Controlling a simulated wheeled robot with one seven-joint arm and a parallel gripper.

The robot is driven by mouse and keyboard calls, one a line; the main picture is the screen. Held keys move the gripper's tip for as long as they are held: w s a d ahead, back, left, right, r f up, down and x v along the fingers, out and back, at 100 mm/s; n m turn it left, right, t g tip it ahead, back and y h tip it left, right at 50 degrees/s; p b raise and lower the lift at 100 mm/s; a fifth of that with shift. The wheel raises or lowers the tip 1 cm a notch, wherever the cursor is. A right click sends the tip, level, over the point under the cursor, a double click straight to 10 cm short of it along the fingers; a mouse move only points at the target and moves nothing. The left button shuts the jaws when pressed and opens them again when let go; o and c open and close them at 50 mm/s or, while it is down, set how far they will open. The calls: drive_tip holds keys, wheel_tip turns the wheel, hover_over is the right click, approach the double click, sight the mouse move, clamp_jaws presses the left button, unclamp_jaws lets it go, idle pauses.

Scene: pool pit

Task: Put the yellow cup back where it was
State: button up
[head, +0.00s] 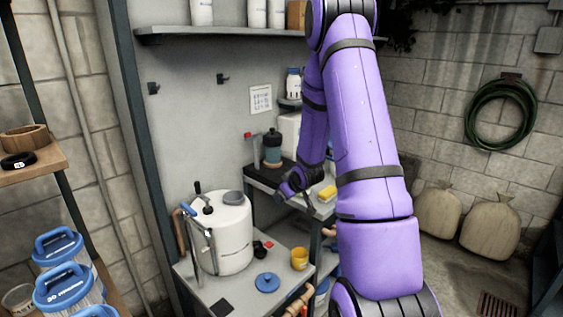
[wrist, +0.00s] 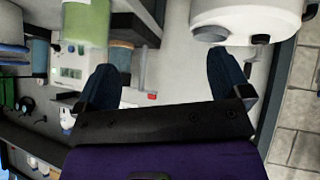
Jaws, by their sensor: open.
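The yellow cup (head: 299,259) stands upright on the grey bench top (head: 236,293), near its right edge, to the right of a round blue lid (head: 267,282). My gripper (head: 290,188) is above and behind the cup in the head view, apart from it, close to the higher counter. In the wrist view my gripper (wrist: 172,72) has its two dark fingers spread wide with nothing held between them. I do not see the cup in the wrist view.
A white tank (head: 222,235) with hoses and a handle stands left of the cup. Small red and black parts (head: 262,246) lie between them. A yellow block (head: 327,193) lies on the higher counter behind. A wall shelf (head: 220,31) hangs above.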

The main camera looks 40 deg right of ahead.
drive_tip(key=s+a+r+g, duration=0.1)
drive_tip(key=s+a+r, duration=0.2)
drive_tip(key=a+r, duration=0.65)
drive_tip(key=s+a+r+g, duration=0.1)
drive_tip(key=s+a+r, duration=0.4)
drive_tip(key=r, duration=0.7)
drive_tip(key=s+a+r+y, duration=0.1)
drive_tip(key=s+a+r, duration=0.1)
drive_tip(key=s+a, duration=0.3)
drive_tip(key=s+a+r+g+y, duration=0.1)
drive_tip(key=s+a+r, duration=0.2)
drive_tip(key=s+a, duration=0.2)
drive_tip(key=s+a+r, duration=0.3)
drive_tip(key=s+a, duration=0.2)
drive_tip(key=s, duration=0.5)
drive_tip(key=shift+s+r+y, duration=0.15)
drive_tip(key=shift+s+y, duration=0.15)
drive_tip(key=shift+y, duration=0.1)
